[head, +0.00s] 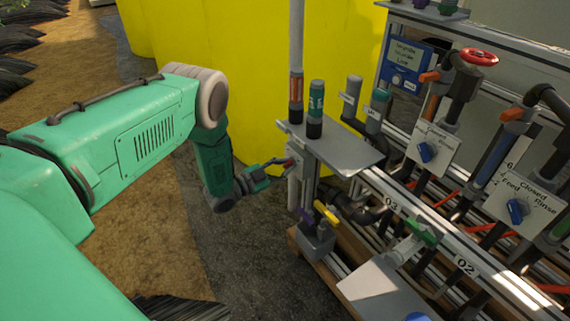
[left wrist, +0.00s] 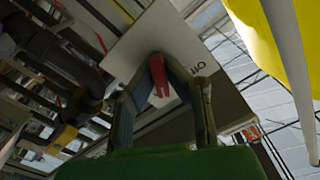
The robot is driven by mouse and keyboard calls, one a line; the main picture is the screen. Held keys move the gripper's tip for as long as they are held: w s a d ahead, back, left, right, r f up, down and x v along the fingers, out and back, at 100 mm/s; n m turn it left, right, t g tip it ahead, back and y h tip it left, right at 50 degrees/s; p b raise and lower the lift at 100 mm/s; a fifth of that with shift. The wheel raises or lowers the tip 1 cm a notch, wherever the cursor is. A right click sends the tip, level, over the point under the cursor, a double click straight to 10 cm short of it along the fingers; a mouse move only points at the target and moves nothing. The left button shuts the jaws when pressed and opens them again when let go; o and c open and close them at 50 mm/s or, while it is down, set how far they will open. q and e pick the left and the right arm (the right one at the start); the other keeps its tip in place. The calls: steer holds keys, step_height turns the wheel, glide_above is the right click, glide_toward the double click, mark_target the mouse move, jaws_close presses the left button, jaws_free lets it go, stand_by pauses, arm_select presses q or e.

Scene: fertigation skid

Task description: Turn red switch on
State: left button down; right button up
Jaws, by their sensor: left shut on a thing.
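The red switch (left wrist: 160,78) shows in the left wrist view as a red lever in front of a pale panel (left wrist: 133,55) with partly hidden dark lettering. My left gripper (left wrist: 157,62) is shut on the red switch, with its two fingers meeting around it. In the head view my left gripper (head: 290,162) reaches from the left to the near end of the skid, beside a grey post. Only a little red shows at its fingertips there, and the switch's exact angle cannot be told. My right gripper is not in view.
A grey shelf (head: 345,152) with two upright bottles stands just above and right of the gripper. A yellow and purple-handled valve (head: 325,213) sits below right. Pipes and blue-knob panels (head: 425,152) fill the right. A yellow tank (head: 250,75) stands behind; the ground at left is open.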

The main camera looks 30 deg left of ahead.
arm_select(q)
steer(key=shift+f+m+p, duration=0.1)
steer(key=shift+m+p, duration=0.25)
steer(key=shift+m, duration=0.95)
steer(key=c, duration=1.6)
jaws_free()
steer(key=v, duration=1.2)
steer(key=shift+a+f, duration=0.1)
steer(key=shift+f, duration=0.05)
